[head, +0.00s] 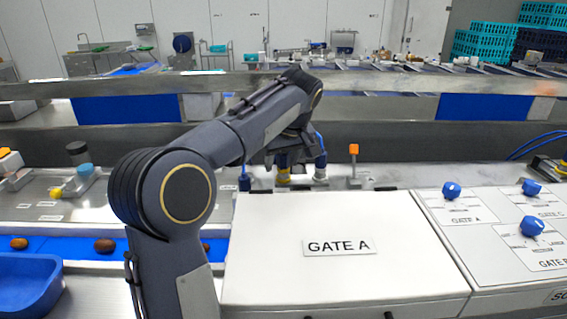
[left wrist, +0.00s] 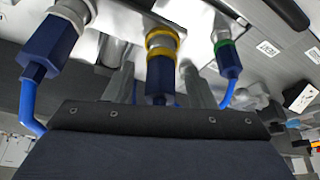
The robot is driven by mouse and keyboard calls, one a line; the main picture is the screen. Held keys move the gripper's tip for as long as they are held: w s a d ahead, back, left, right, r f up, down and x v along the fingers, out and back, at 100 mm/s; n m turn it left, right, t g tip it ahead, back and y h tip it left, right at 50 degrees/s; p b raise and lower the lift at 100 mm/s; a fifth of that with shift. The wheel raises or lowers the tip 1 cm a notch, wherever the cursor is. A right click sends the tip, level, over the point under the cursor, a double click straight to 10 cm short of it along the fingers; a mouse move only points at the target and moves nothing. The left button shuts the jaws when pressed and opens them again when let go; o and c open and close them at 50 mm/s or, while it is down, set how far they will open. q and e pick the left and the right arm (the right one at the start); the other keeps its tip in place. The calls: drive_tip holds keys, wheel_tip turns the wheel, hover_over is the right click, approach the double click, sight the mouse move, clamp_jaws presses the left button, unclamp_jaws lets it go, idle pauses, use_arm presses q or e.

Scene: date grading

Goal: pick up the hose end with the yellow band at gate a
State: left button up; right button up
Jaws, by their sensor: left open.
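The hose end with the yellow band (left wrist: 160,72) has a dark blue body and sits in the middle of three connectors in the left wrist view. Its yellow band (head: 283,173) shows below my left gripper in the head view. My left gripper (left wrist: 158,88) is open, with one finger on each side of this hose end. I cannot tell whether a finger touches it. The gripper (head: 290,152) partly hides it in the head view. The white box marked GATE A (head: 300,220) stands in front. My right gripper is not in view.
A blue hose end with a pale collar (left wrist: 52,45) and one with a green band (left wrist: 228,58) stand close on either side. An orange-topped post (head: 354,150) stands right of the gripper. A panel with blue knobs (head: 451,190) is at the right.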

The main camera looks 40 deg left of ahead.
use_arm(q)
clamp_jaws()
idle(0.3)
